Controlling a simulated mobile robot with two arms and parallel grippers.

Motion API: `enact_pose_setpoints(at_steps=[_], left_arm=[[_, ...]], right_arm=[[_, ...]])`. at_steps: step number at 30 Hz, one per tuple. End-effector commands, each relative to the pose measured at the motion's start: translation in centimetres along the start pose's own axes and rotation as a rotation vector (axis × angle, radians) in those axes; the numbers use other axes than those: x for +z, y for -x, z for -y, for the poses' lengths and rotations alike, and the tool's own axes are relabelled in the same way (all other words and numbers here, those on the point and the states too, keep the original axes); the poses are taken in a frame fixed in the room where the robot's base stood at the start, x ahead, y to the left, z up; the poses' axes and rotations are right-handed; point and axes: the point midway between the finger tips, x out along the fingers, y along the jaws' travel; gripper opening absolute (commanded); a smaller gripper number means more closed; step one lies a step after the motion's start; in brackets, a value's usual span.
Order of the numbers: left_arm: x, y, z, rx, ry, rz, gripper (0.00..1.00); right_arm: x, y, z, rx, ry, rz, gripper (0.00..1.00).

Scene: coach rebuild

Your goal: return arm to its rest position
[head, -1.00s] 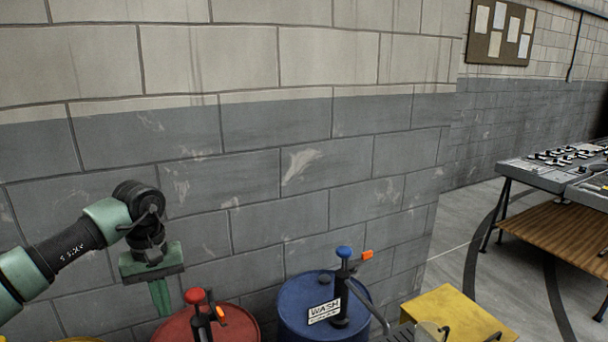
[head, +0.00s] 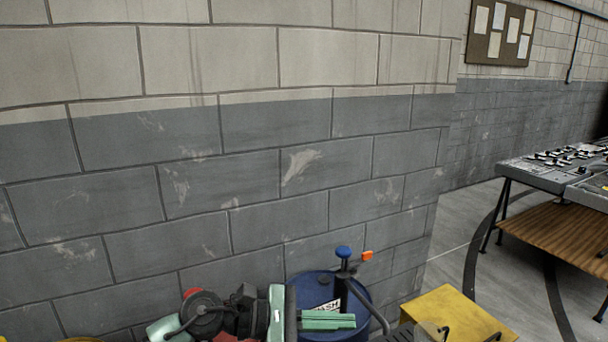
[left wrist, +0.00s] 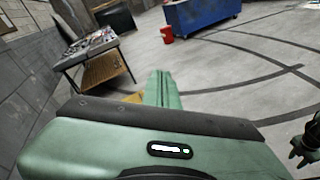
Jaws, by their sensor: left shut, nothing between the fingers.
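My left gripper (head: 328,320) is low in the head view, pointing right, with its green fingers together and nothing between them. Its fingers cross in front of the blue drum (head: 318,286) and hide part of the drum's label. The fingers also show shut in the left wrist view (left wrist: 158,88), with open floor beyond them. My left arm's wrist covers most of the red drum at the bottom. My right gripper is not seen in the head view.
A block wall (head: 260,190) stands behind the drums. The blue drum carries a hand pump (head: 343,270). A yellow stand (head: 455,315) is right of it. A bench with a console (head: 560,172) stands farther right. The left wrist view shows a blue cabinet (left wrist: 200,14) and a red bucket (left wrist: 167,34).

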Motion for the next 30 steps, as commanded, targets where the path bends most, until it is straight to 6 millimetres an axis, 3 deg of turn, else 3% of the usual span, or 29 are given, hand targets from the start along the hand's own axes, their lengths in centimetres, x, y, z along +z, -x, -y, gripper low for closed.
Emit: enact_pose_setpoints(at_steps=[1, 4, 8, 11, 13, 17, 19, 20, 24, 30], left_arm=[[2.1, -0.6, -0.3, 0.11, 0.171, 0.121, 0.0], [4.7, 0.6, -2.8, 0.33, 0.538, 0.344, 0.0], [3.7, 5.2, -5.5, 0.604, 1.05, 0.622, 0.0], [-0.2, 9.8, -5.6, 0.815, 1.452, 0.826, 0.0], [-4.0, 13.0, -4.2, 0.969, 1.728, 0.966, 0.0], [-10.8, 17.7, 1.5, 1.255, 2.164, 1.193, 0.0], [-13.7, 19.5, 5.6, 1.414, 2.357, 1.301, 0.0], [-14.8, 20.2, 7.5, -1.477, -2.419, -1.337, 0.0], [-17.6, 22.3, 16.0, -1.371, -2.047, -1.155, 0.0], [-18.3, 23.7, 24.7, -1.298, -1.7, -0.994, 0.0]], right_arm=[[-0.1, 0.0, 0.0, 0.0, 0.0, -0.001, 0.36], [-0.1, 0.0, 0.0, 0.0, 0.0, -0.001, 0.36], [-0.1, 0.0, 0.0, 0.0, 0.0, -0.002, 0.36], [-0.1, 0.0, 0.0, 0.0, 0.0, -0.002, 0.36], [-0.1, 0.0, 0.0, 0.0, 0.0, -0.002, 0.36], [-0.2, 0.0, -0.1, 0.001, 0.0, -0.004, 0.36], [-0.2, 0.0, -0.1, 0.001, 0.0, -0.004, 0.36], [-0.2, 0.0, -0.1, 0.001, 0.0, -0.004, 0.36], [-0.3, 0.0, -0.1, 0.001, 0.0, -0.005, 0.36], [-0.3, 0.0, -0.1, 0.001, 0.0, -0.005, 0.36]])
